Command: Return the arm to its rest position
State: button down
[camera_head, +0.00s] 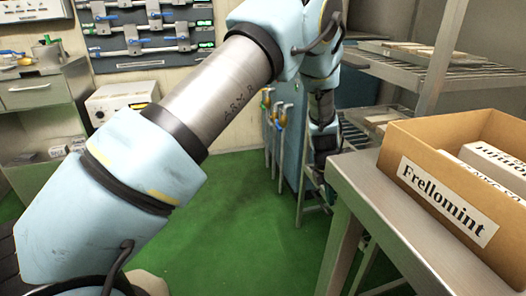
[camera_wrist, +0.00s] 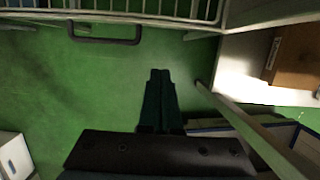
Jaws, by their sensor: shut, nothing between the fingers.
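My light blue and grey arm crosses the head view from the lower left to the upper middle, then bends down. Its dark end hangs left of the steel table, above the green floor. My gripper (camera_wrist: 160,73) shows in the wrist view as two dark fingers lying side by side. It is shut and empty, with green floor beyond the tips. In the head view the fingers are too small and dark to make out clearly.
A steel table (camera_head: 345,172) at the right bears a cardboard box (camera_head: 413,196) labelled "Frellomint" with white packs in it. Wire shelves (camera_head: 447,68) stand behind. A white appliance (camera_head: 122,100) and a cabinet (camera_head: 37,92) stand at the left. Green floor (camera_head: 240,230) is open in the middle.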

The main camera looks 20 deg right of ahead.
jog(key=w+a+r+m, duration=0.3)
jog(key=w+a+r, duration=0.15)
jog(key=a, duration=0.45)
jog(key=w+a+r+m+t, duration=0.1)
jog(key=w+a+r+m, duration=0.15)
jog(key=a+r, duration=0.45)
jog(key=w+a+r+m, duration=0.25)
jog(key=w+a, duration=0.25)
jog(key=a, duration=0.6)
jog(key=s+a+r+m+t+y, duration=0.1)
jog(key=s+a+r+m, duration=0.3)
jog(key=a, duration=0.8)
jog(key=s+a+r+m+y, duration=0.2)
jog(key=s+a+m, duration=0.3)
jog(key=a, duration=0.7)
notch_tip(320, 180, up, 17)
jog(key=p, duration=1.7)
jog(key=shift+s+m, duration=0.2)
jog(key=shift+m, duration=0.2)
